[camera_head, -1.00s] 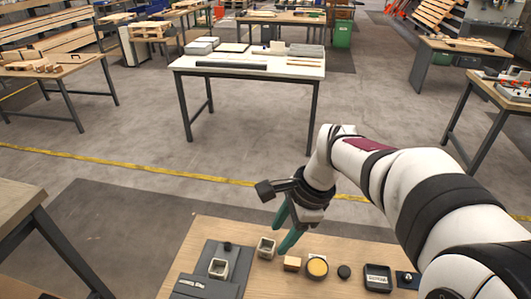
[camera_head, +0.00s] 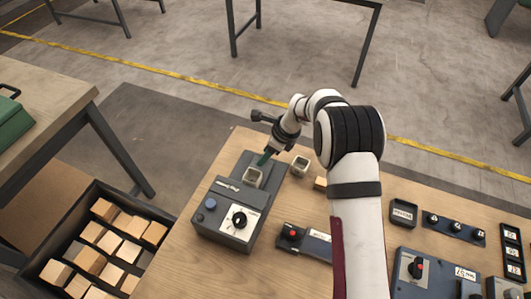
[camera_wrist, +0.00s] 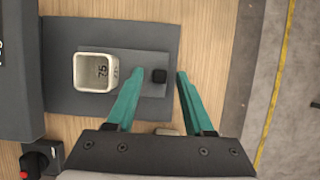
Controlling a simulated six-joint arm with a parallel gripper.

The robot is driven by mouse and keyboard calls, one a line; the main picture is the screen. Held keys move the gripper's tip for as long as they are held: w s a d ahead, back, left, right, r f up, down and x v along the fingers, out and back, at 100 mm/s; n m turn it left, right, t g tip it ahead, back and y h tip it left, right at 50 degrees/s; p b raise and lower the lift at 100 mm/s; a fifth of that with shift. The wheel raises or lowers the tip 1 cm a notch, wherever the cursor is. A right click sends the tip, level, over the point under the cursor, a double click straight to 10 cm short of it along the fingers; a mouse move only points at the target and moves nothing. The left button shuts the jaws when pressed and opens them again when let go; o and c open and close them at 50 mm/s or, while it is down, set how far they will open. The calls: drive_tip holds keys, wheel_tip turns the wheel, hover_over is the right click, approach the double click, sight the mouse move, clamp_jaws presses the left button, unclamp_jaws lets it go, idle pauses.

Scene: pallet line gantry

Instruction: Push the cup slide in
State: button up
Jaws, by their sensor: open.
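The cup slide (camera_wrist: 127,59) is a narrow grey plate on a wider dark grey base (camera_wrist: 100,32), in front of a grey machine with a dial (camera_head: 228,214). A square cream cup (camera_wrist: 95,72) marked 75 sits at its machine end, and shows in the head view (camera_head: 253,178). A small black knob (camera_wrist: 159,76) stands at the slide's outer end. My gripper (camera_wrist: 160,73) is open, its teal fingers on either side of the knob with gaps visible. In the head view my gripper (camera_head: 265,158) is just behind the cup. Its height over the slide is unclear.
A control box with a red knob (camera_head: 303,241) lies to the right of the machine. A dark crate of wooden blocks (camera_head: 75,225) is at left. The table edge runs just beyond the base.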

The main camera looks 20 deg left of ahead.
drive_tip(key=shift+a+f, duration=0.1)
drive_tip(key=shift+f, duration=0.2)
clamp_jaws()
idle(1.3)
